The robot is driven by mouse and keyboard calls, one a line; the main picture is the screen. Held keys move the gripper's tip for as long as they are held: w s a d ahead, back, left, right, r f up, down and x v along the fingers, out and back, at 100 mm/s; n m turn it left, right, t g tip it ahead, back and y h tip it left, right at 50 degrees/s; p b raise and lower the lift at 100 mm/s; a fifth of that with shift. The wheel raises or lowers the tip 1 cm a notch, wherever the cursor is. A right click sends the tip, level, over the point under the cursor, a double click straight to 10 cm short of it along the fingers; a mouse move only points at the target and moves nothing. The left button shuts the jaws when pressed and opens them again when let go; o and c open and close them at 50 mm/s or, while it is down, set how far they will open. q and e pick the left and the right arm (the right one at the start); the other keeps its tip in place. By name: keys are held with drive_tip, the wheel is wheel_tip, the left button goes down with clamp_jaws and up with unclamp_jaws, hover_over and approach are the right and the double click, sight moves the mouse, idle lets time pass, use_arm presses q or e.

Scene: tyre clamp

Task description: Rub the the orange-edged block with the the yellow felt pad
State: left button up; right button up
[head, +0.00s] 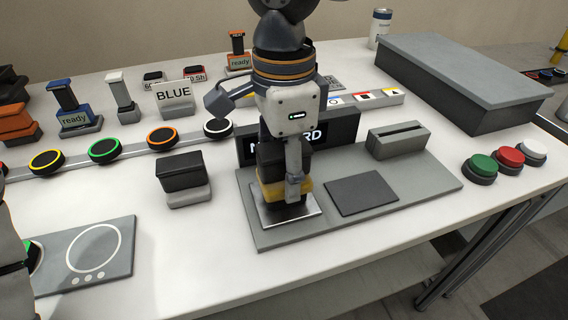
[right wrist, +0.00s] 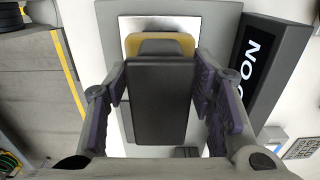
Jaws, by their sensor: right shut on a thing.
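My right gripper (head: 290,180) is shut on the black handle of the yellow felt pad (head: 268,192). The pad is low over a shiny metal plate on the grey board; whether it touches is hidden. In the right wrist view, the pad's yellow edge (right wrist: 132,44) shows beyond its black handle, between the fingers (right wrist: 160,105). An orange-edged block (head: 18,128) with a black top stands at the far left.
The grey board (head: 410,195) also carries a dark square (head: 361,194) and a slotted block (head: 398,140). A black-and-grey block (head: 183,178) stands left of it. Coloured buttons (head: 509,158) and a long grey box (head: 460,80) are at the right. The front-middle table is clear.

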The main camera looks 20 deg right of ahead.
drive_tip(key=shift+f, duration=0.45)
idle(1.3)
drive_tip(key=shift+d, duration=0.15)
drive_tip(key=shift+d, duration=0.45)
drive_tip(key=shift+a, duration=1.2)
drive_tip(key=shift+d, duration=1.2)
drive_tip(key=shift+a+f, duration=0.1)
drive_tip(key=shift+a, duration=1.1)
drive_tip(key=shift+d, duration=0.6)
